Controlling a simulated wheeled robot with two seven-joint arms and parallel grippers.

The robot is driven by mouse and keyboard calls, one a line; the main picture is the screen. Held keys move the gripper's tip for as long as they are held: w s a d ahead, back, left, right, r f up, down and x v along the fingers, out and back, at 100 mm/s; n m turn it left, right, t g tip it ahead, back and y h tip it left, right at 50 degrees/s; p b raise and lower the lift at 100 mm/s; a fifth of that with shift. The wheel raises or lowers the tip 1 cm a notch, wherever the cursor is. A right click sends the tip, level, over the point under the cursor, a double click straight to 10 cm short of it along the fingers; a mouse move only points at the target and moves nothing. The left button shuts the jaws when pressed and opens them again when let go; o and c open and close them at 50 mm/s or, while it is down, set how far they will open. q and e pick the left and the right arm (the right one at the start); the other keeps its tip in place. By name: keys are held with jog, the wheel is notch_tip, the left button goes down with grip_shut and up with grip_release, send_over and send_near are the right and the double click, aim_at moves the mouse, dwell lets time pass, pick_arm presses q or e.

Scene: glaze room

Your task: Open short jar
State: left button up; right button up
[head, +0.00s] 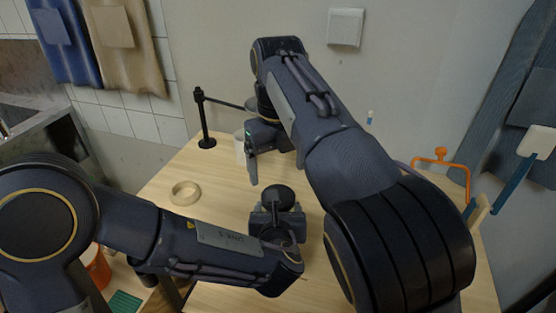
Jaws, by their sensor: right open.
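A pale, short cylinder (240,149), which may be the short jar, stands at the back of the wooden table, partly hidden behind my right gripper. I cannot tell whether it has a lid. My left gripper (277,218) is low over the middle of the table. Its fingers are hidden by its own body, so its opening and anything in it do not show.
A black stand (206,122) with a side arm rises at the table's back left. An orange-framed tool (440,161) and a blue-handled tool (513,183) are at the right. An orange bucket (98,268) is below left.

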notch_tip(320, 180, down, 7)
jog(key=shift+f, duration=0.1)
dwell(0.3)
jog(key=c, duration=1)
jog(key=n, duration=0.3)
jog(key=o, duration=1.1)
jog(key=shift+c, duration=0.2)
